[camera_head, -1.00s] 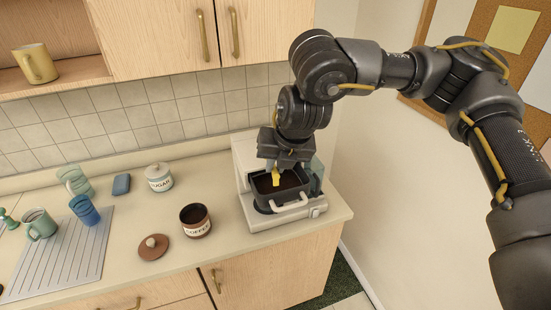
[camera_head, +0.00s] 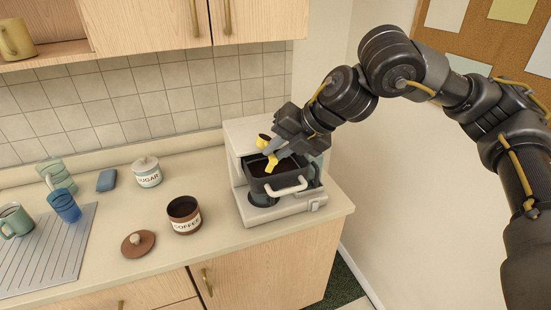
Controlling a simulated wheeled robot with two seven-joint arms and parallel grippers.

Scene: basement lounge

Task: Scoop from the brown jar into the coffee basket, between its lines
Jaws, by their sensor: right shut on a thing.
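The brown jar labelled COFFEE (camera_head: 185,221) stands open on the counter with dark contents. The coffee basket (camera_head: 282,186) is a dark box with a pale handle, pulled out at the front of the white coffee maker (camera_head: 246,132). Dark brown grounds show inside the basket; its lines are too small to make out. My right gripper (camera_head: 274,150) is over the basket, shut on a yellow scoop (camera_head: 272,164). The scoop is tilted, with a dark opening at its upper left end; whether grounds are in it is unclear. My left gripper is not in view.
A brown lid (camera_head: 138,244) lies left of the jar. A sugar jar (camera_head: 147,172), a blue sponge (camera_head: 106,181), a blue cup (camera_head: 64,206) and a green mug (camera_head: 14,220) stand farther left. Wall cabinets (camera_head: 150,25) hang above; the wall is right of the counter.

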